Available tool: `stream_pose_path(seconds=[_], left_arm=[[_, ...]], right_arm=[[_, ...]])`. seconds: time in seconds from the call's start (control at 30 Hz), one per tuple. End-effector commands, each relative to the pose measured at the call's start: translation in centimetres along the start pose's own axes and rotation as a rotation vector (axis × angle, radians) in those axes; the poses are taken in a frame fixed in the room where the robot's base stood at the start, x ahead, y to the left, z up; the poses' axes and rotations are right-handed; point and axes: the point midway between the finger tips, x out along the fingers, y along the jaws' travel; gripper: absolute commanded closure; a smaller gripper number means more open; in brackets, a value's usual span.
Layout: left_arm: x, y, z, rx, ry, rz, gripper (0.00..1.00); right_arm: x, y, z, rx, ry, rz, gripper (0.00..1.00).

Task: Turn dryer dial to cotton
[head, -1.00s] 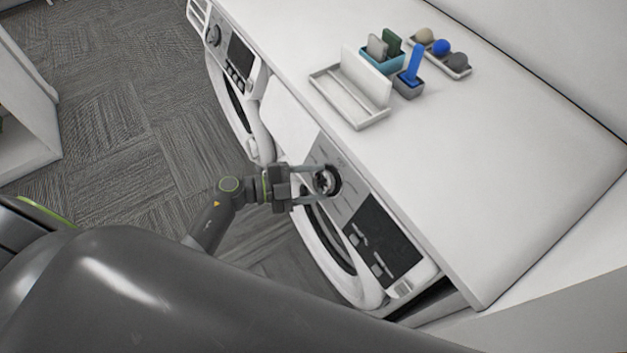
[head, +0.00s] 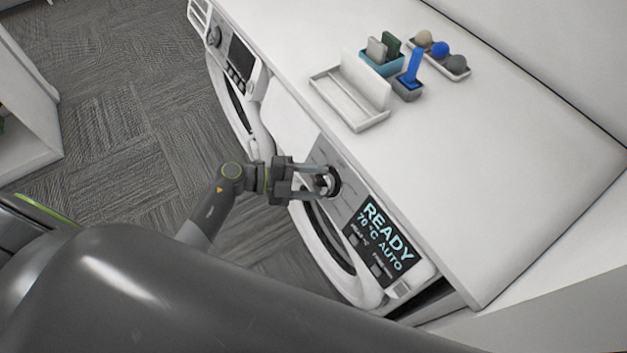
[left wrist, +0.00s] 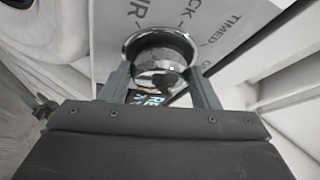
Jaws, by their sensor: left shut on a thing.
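The dryer (head: 397,281) stands under the white counter, and its display (head: 382,238) is lit with "READY 70 °C AUTO". Its dial (head: 333,182) is a round silver knob on the grey panel. My left gripper (head: 325,183) is shut on the dial, with one finger on each side of it. In the left wrist view the dial (left wrist: 157,58) sits between the two fingers; the label "TIMED" and parts of other words show on the panel, and which label the dial points at cannot be told. My right gripper is not in view.
A second machine (head: 236,62) with its own dial and buttons stands to the left. The counter (head: 480,170) above holds a white tray (head: 350,105), small bins (head: 380,62) and a tray of balls (head: 440,50). The carpet floor (head: 120,110) is clear.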

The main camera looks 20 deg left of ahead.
Motion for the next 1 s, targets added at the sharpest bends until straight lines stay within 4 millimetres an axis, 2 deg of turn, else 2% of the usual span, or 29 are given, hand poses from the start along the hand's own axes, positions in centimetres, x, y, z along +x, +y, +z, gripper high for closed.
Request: stream_pose_path(seconds=[0.13, 0.17, 0.3, 0.77, 0.87, 1.0], left_arm=[[0.0, 0.2, 0.0, -0.002, -0.001, 0.002, 0.67], [0.0, 0.2, 0.0, -0.002, -0.001, 0.002, 0.41], [0.0, 0.1, 0.0, -0.002, -0.001, 0.001, 0.23], [-0.2, 0.1, 0.1, -0.001, -0.001, 0.0, 0.23], [-1.1, 0.2, 0.1, 0.0, -0.002, 0.0, 0.23], [-3.5, 0.4, 0.2, 0.002, -0.003, 0.005, 0.23]], right_arm=[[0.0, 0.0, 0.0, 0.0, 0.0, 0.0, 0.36], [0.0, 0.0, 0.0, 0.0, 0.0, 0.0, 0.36], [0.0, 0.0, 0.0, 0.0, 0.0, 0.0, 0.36], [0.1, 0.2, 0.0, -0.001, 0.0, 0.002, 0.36], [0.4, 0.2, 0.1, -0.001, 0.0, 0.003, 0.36], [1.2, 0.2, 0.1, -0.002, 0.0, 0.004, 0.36]])
